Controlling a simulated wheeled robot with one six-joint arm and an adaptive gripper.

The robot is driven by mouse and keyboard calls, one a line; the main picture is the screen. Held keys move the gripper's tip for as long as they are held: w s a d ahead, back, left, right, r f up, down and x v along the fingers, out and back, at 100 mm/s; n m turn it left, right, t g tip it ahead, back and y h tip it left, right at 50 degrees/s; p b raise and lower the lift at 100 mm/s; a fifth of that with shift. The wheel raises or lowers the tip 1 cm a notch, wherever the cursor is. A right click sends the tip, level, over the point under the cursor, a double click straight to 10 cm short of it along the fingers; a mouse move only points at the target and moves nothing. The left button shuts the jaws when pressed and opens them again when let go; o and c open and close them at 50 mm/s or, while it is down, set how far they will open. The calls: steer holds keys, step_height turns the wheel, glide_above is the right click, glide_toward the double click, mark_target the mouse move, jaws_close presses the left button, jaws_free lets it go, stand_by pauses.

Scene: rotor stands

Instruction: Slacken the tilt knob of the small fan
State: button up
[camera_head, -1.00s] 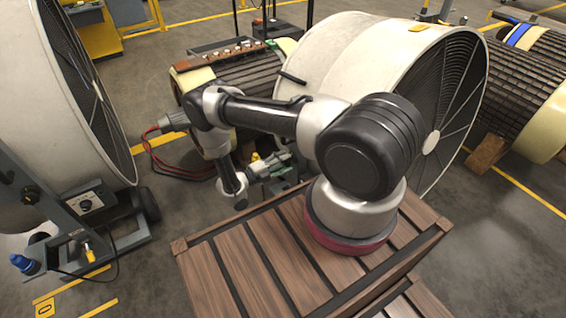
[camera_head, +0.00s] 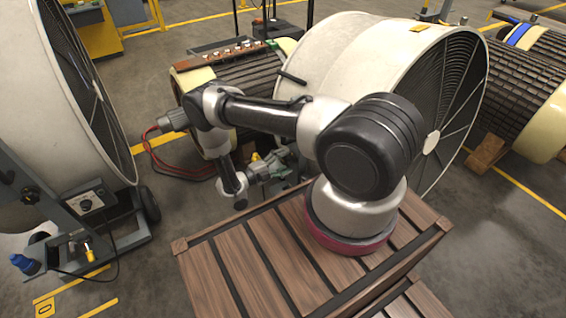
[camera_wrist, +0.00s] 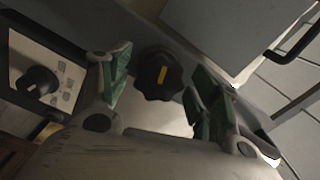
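In the wrist view, a black lobed knob (camera_wrist: 160,75) with a yellow mark sits on a grey bracket. My gripper (camera_wrist: 160,82) is open, with one green-padded finger on each side of the knob and gaps showing beside it. I cannot tell how deep the fingers reach along it. In the head view, my gripper (camera_head: 272,163) is low beside the middle drum fan (camera_head: 345,50). My arm hides the tilt knob and most of that fan's stand there.
A control panel (camera_wrist: 50,75) with a black dial is left of the fingers in the wrist view. A second drum fan (camera_head: 60,110) on a wheeled stand is at the left. A slatted rotor (camera_head: 245,75) lies behind my arm.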

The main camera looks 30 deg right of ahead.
steer(key=a, duration=1.2)
steer(key=shift+s, duration=0.2)
